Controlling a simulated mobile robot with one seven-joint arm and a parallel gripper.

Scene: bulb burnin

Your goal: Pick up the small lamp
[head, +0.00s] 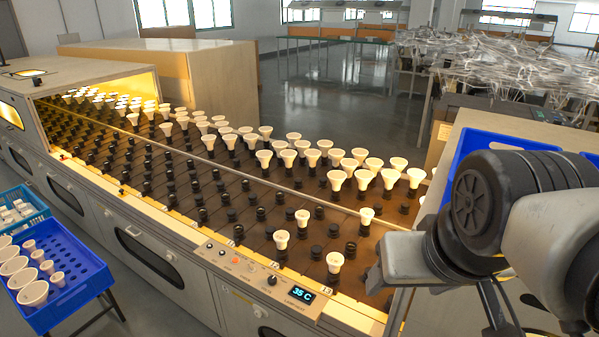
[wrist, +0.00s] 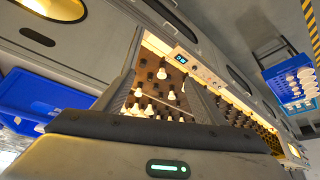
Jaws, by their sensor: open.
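Several white lamps stand upright in black sockets on the brown bed of a long machine. Four-row detail is hard to read, but near the front a lamp (head: 334,262), another lamp (head: 281,238), a small lamp (head: 302,217) and a small lamp (head: 366,215) stand apart from the crowd. In the wrist view lit lamps (wrist: 161,73) show on the same bed. More small lamps (head: 57,278) stand in a blue crate at the lower left, beside larger ones. My gripper (head: 376,281) is at the bed's right end, open, with no lamp seen in it; its fingers show poorly.
A control panel (head: 262,280) reading 35 C lies along the bed's front edge. The blue crate (head: 75,302) stands on a rack at left. Another blue crate (head: 488,143) is at right, partly behind my arm. Many black sockets are empty, mostly toward the front.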

